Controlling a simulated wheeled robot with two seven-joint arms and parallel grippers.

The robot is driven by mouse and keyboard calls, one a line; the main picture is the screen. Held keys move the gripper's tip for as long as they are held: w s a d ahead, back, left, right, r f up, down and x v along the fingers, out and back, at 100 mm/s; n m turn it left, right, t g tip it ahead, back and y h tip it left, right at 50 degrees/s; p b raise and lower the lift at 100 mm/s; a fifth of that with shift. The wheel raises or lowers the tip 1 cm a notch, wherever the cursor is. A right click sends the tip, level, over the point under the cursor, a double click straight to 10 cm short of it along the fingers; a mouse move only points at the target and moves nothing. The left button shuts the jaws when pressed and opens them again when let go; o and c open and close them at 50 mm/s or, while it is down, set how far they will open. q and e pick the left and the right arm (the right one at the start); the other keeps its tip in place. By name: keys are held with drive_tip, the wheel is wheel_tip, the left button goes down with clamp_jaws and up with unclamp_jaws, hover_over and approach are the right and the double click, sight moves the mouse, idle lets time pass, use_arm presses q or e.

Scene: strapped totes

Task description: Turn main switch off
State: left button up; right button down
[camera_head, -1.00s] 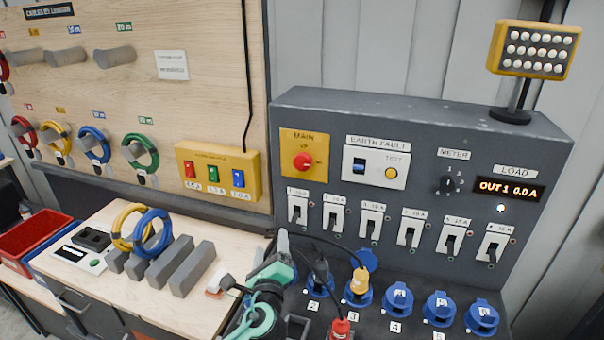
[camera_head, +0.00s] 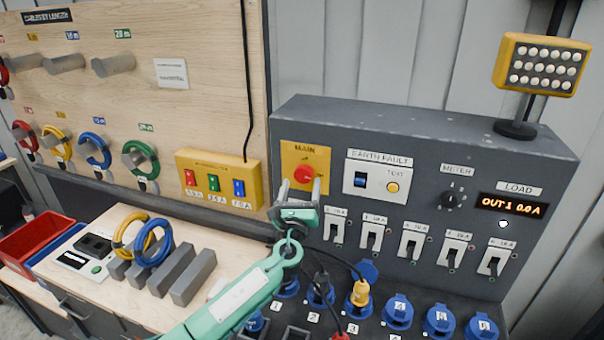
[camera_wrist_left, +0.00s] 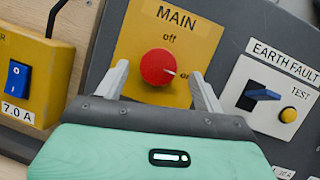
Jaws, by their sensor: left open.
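The main switch is a red round knob (camera_head: 304,174) on a yellow plate (camera_head: 292,155) marked MAIN, at the upper left of the grey panel. In the left wrist view the red knob (camera_wrist_left: 157,67) has a white mark pointing right, toward "on"; "off" is printed above it. My left gripper (camera_head: 300,187) is open in front of the plate. In the left wrist view its fingers (camera_wrist_left: 160,80) stand on either side of the knob, with a gap on each side. I cannot tell whether the fingertips reach the knob's depth. My right gripper is not in view.
The earth fault unit (camera_head: 377,181) with a blue switch sits right of the knob. A row of breakers (camera_head: 412,240) and blue sockets (camera_head: 398,308) lies below. A yellow box with switches (camera_head: 219,178) is to the left. A lamp (camera_head: 541,64) stands on the panel.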

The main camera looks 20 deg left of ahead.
sight(303, 174)
use_arm(q)
drive_tip(key=shift+p+x, duration=0.3)
drive_tip(key=shift+x, duration=1.15)
drive_tip(key=c, duration=1)
